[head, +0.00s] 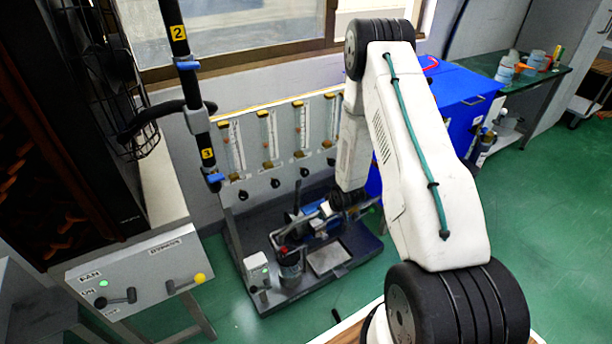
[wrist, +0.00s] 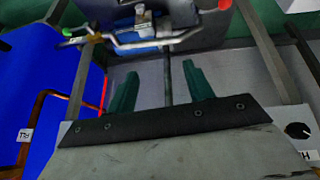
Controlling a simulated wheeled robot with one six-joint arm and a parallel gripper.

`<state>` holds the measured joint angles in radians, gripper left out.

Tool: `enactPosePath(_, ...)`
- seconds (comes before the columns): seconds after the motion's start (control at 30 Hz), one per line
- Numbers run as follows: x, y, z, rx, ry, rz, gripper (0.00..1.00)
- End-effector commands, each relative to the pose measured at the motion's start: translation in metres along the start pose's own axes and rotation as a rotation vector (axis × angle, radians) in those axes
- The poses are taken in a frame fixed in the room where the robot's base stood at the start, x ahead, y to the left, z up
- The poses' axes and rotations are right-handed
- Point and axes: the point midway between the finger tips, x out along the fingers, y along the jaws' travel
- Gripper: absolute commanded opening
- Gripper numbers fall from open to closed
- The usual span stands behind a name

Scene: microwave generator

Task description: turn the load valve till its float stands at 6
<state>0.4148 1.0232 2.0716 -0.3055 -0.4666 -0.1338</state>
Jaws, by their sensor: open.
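A grey panel (head: 285,150) carries several upright flow tubes (head: 268,135) with brass fittings, and a row of black knobs (head: 275,183) below them. I cannot read which is the load valve, nor any float height. One black knob (wrist: 297,130) with a white pointer mark shows at the right edge of the wrist view, beside a partly cut-off label. My gripper (wrist: 160,88) is open and empty, its two green fingers apart in front of the grey panel surface. The knob is well to the right of the fingers, not between them. In the head view my arm hides part of the panel's right end.
Below the panel, a base tray (head: 330,258) carries a blue pump (head: 318,222) with metal pipes, also in the wrist view (wrist: 140,30). A blue cabinet (head: 455,105) stands to the right. A control box with levers (head: 135,275) is at left. Green floor is clear at right.

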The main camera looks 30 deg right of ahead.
Motion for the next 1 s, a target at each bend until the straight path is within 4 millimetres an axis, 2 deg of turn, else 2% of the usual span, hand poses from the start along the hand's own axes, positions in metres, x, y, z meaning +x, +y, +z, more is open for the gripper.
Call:
enactPosePath(0.03,0.022,-0.001,0.008,-0.008,0.071,-0.005,0.52)
enactPosePath(0.1,0.045,-0.002,0.007,-0.023,0.204,-0.005,0.52)
enactPosePath(0.2,0.061,-0.005,-0.005,-0.048,0.416,0.002,0.52)
enactPosePath(0.3,0.055,-0.006,-0.033,-0.077,0.639,0.018,0.52)
enactPosePath(0.43,0.024,0.0,-0.08,-0.112,0.893,0.052,0.52)
enactPosePath(0.6,-0.001,0.001,-0.099,-0.124,1.046,0.077,0.52)
enactPosePath(0.77,0.001,0.002,-0.112,-0.131,1.066,0.084,0.52)
enactPosePath(1.0,0.019,0.002,-0.146,-0.131,1.066,0.083,0.52)
